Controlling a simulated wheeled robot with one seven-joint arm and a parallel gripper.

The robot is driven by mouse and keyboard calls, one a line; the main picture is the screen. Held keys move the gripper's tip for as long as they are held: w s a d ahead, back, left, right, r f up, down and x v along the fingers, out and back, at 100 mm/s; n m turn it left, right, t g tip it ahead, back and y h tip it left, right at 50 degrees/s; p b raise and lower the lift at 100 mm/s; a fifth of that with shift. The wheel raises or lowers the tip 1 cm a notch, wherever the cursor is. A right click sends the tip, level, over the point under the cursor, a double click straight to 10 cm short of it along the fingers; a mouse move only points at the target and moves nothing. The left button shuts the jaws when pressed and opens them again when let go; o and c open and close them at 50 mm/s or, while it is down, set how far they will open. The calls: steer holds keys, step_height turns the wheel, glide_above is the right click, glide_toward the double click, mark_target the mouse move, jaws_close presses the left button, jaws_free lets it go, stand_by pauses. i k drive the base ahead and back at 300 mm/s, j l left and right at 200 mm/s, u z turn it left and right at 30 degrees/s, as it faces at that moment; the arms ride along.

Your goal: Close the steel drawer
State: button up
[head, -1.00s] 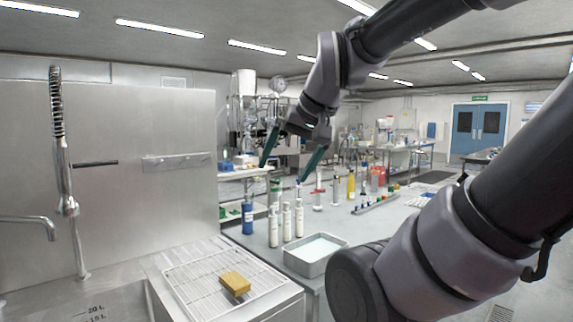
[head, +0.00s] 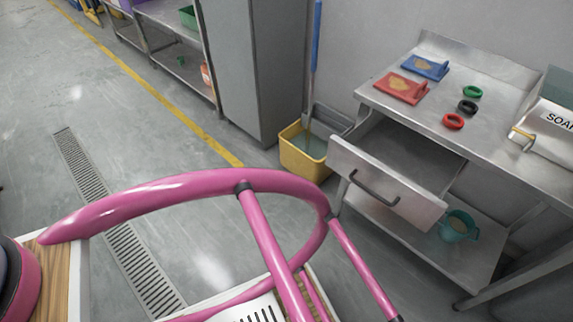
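The steel drawer (head: 381,186) is pulled out well from the steel table on the right. Its front panel has a dark bar handle (head: 374,188) and faces down-left in the picture. The part of the drawer's inside that shows looks empty. The steel table (head: 505,137) has a top above the drawer and a lower shelf (head: 458,252) beneath it. My gripper is not in view now, so its place relative to the drawer does not show.
Red and blue pads and several small rings lie on the tabletop; a teal jug (head: 457,228) stands on the lower shelf. A yellow mop bucket (head: 303,152) stands left of the table, beside a grey cabinet (head: 236,70).

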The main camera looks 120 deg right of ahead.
mark_target(407, 172)
steer(key=z, duration=0.65)
steer(key=j+z, duration=0.1)
steer(key=z, duration=1.9)
steer(key=k+z, duration=0.1)
steer(key=z, duration=1.9)
steer(key=k+z, duration=0.1)
steer(key=z, duration=0.55)
steer(key=l, duration=0.7)
steer(key=u, duration=0.05)
